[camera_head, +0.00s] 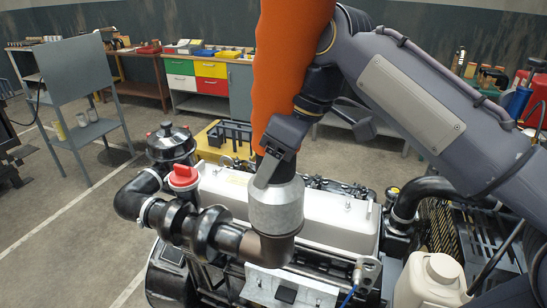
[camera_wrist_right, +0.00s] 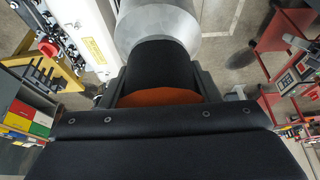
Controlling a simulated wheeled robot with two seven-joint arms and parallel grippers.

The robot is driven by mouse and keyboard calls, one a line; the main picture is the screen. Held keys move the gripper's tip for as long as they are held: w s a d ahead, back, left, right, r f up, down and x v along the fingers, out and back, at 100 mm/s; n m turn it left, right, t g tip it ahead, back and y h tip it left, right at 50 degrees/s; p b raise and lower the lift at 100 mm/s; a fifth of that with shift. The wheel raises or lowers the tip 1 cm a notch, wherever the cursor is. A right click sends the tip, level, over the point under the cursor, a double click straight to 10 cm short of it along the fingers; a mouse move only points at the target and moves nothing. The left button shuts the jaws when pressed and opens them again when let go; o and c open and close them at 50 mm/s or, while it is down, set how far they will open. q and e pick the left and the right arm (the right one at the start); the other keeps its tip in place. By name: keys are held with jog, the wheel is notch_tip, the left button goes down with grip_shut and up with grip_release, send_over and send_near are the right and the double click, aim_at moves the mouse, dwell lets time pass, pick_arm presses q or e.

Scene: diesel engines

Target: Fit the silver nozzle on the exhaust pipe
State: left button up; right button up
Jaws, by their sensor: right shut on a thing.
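The silver nozzle (camera_head: 276,207) is a flared metal cone on the end of a thick orange hose (camera_head: 285,70) that hangs from above. My right gripper (camera_head: 277,158) is shut on the black neck (camera_wrist_right: 158,66) just above the cone. The nozzle's wide end (camera_wrist_right: 158,25) points away from the wrist camera. In the head view it is roughly upright over the upturned end of the dark exhaust pipe (camera_head: 268,250). The lower rim meets or overlaps the pipe's end in the picture. The pipe's mouth is hidden, so I cannot tell how far they overlap. My left gripper is out of view.
The engine's pale cover (camera_head: 335,222) lies just behind the pipe. A red cap (camera_head: 184,177) and black hoses stand to the left. A white jug (camera_head: 430,283) is at the lower right. A grey stand (camera_head: 80,85) is farther off, with open floor between.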

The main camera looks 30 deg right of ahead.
dwell(0.4)
jog(key=o, duration=1.4)
jog(key=shift+f, duration=0.1)
jog(key=v, duration=0.7)
jog(key=shift+s+d+r+p, duration=0.1)
jog(key=shift+r+p, duration=0.25)
jog(key=shift+r, duration=0.05)
